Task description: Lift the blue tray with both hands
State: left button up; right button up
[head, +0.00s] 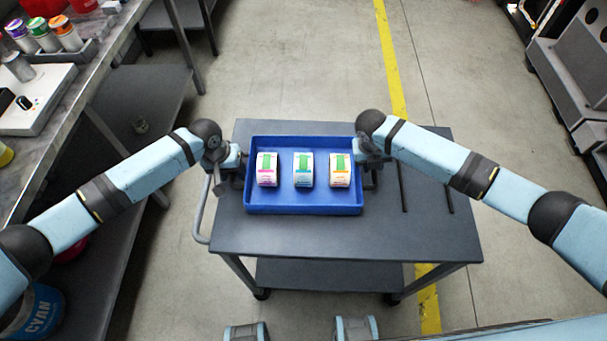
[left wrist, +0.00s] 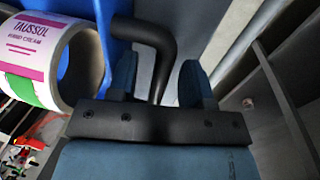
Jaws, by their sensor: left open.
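The blue tray (head: 300,208) lies flat on a dark cart, with three label rolls standing in it: pink (head: 267,170), blue (head: 304,170) and orange (head: 340,171). My left gripper (head: 240,164) is at the tray's left side. In the left wrist view, the open left gripper (left wrist: 158,65) has a black bent handle (left wrist: 160,38) between its fingers; contact is unclear. The tray's blue wall (left wrist: 104,40) and the pink roll (left wrist: 45,55) show beside it. My right gripper (head: 372,168) is at the tray's right side; its fingers are too small and partly hidden to read.
The cart top (head: 340,235) is bare in front of the tray. Two thin dark rods (head: 402,188) lie right of it. A workbench (head: 95,65) with bottles stands at the left, a grey machine (head: 575,80) at the upper right. The floor behind the cart is clear.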

pick_arm(q)
jog(key=shift+f, duration=0.35)
pick_arm(e)
jog(key=shift+d+f, duration=0.1)
jog(key=shift+f, duration=0.25)
pick_arm(q)
jog(key=shift+c, duration=0.3)
pick_arm(e)
jog(key=shift+c, duration=0.3)
pick_arm(q)
jog(key=c, duration=0.4)
pick_arm(e)
jog(key=c, duration=0.4)
pick_arm(q)
grip_shut()
pick_arm(e)
grip_shut()
pick_arm(q)
jog(key=shift+r, duration=0.1)
pick_arm(e)
jog(key=shift+r, duration=0.15)
